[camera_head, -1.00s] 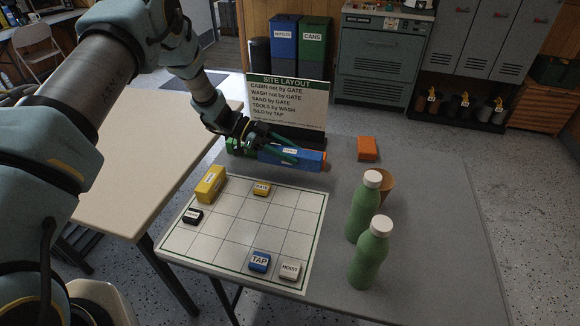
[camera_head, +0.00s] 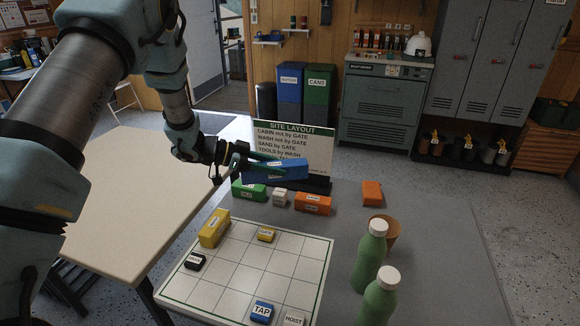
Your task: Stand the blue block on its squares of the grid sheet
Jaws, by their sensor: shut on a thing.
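The long blue block (camera_head: 284,172) is held in my gripper (camera_head: 268,163), which is shut on it. It is in the air in front of the lower part of the site layout sign (camera_head: 290,140), beyond the far edge of the grid sheet (camera_head: 246,272). The sheet lies on the grey table. On it are a yellow block (camera_head: 214,228) at the far left corner, a small yellow tile (camera_head: 266,235), a black tile (camera_head: 195,262), a blue TAP tile (camera_head: 262,312) and a white HOIST tile (camera_head: 293,317). The block hides part of the sign's lower lines.
Behind the sheet lie a green block (camera_head: 249,190), a small white block (camera_head: 280,197) and an orange block (camera_head: 313,204). Another orange block (camera_head: 371,193) lies right. Two green bottles (camera_head: 369,256) and a tan cup (camera_head: 385,231) stand right of the sheet. The sheet's middle is clear.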

